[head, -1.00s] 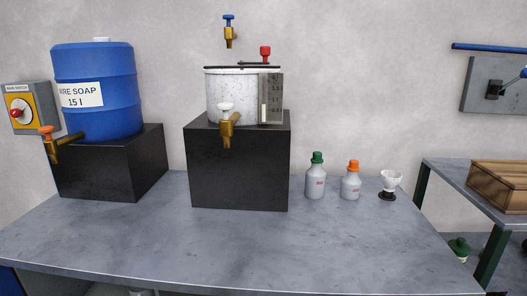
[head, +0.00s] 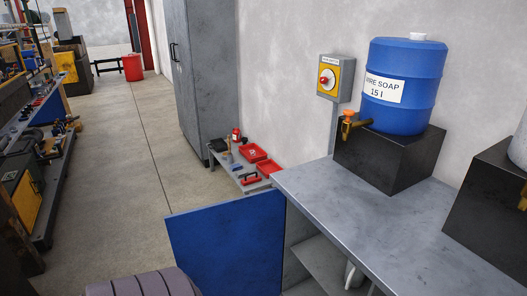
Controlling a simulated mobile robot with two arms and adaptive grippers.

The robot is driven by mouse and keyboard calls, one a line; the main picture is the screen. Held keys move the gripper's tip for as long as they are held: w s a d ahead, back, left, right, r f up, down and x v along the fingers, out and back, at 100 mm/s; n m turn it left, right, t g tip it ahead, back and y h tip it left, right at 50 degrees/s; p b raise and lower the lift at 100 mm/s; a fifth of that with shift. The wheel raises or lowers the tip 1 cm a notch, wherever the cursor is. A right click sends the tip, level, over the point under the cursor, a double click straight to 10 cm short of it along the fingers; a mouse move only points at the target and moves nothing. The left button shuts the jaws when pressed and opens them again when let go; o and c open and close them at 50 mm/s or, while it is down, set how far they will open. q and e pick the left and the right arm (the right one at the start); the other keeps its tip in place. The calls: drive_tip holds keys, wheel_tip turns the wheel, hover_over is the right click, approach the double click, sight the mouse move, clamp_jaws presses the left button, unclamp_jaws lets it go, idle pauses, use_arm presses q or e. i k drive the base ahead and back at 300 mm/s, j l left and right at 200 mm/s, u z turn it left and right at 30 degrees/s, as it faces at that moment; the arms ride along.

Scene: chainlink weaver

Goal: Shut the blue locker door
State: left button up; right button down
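The blue locker door (head: 225,245) stands open in the head view. It swings out to the left from the front of the grey-topped bench (head: 385,225). The opening beside it shows a grey inner shelf (head: 322,262) and part of a pale object below the bench top. Neither of my grippers is in view.
A blue wire soap drum (head: 403,90) sits on a black block (head: 388,155) on the bench. A low shelf with red trays (head: 252,153) stands beyond the door, near a tall grey cabinet (head: 205,75). A ribbed grey object (head: 145,285) is at the bottom edge. Open floor (head: 130,150) lies left.

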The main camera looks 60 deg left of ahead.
sight(234, 247)
drive_tip(key=k+j+z, duration=0.1)
drive_tip(key=j, duration=0.35)
drive_tip(key=k+j+z, duration=0.1)
drive_tip(key=j, duration=0.35)
drive_tip(key=k+j+z, duration=0.1)
drive_tip(key=j, duration=0.3)
drive_tip(key=k+j+z, duration=0.1)
drive_tip(key=j, duration=0.35)
drive_tip(key=k+j+z, duration=0.1)
drive_tip(key=j, duration=0.3)
drive_tip(key=k+j+z, duration=0.1)
drive_tip(key=k+j, duration=0.15)
drive_tip(key=j, duration=0.15)
drive_tip(key=j+z, duration=0.1)
drive_tip(key=j, duration=0.4)
drive_tip(key=k+j+z, duration=0.1)
drive_tip(key=j, duration=0.4)
drive_tip(key=k+j+z, duration=0.15)
drive_tip(key=j, duration=0.35)
drive_tip(key=j+z, duration=0.1)
drive_tip(key=j, duration=0.4)
drive_tip(key=k+j+z, duration=0.1)
drive_tip(key=j, duration=0.4)
drive_tip(key=k, duration=0.05)
